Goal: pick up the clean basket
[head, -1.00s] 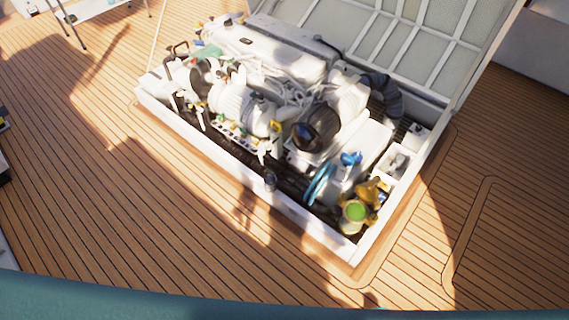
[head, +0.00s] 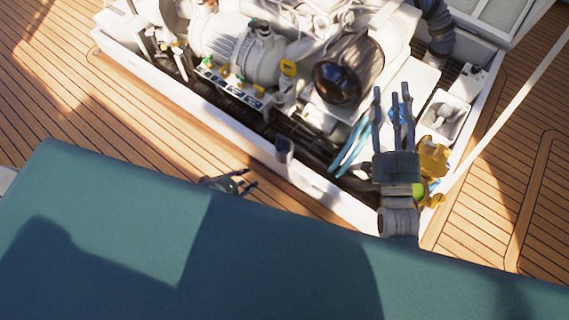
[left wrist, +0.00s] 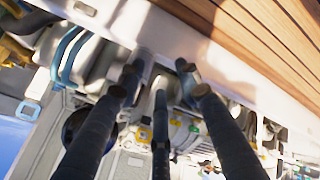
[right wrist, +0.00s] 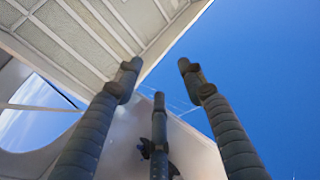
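A small grey cup-like cylinder (head: 284,150), which may be the clean basket, stands at the near rim of the engine hatch; I cannot make out any mesh. My left gripper (head: 250,181) is low in front of the hatch, to the left of the cylinder and apart from it. Its fingers are spread and empty in the left wrist view (left wrist: 168,72). My right gripper (head: 393,92) is raised over the right end of the hatch, fingers apart and empty, also in the right wrist view (right wrist: 157,75). It partly hides a yellow strainer housing (head: 432,157) with a green part (head: 418,189).
The white engine (head: 235,45) with hoses fills the open hatch. A white compartment (head: 446,113) holds a grey fitting. The white hatch rim (head: 180,97) is an edge. The wooden deck (head: 60,100) is clear at left.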

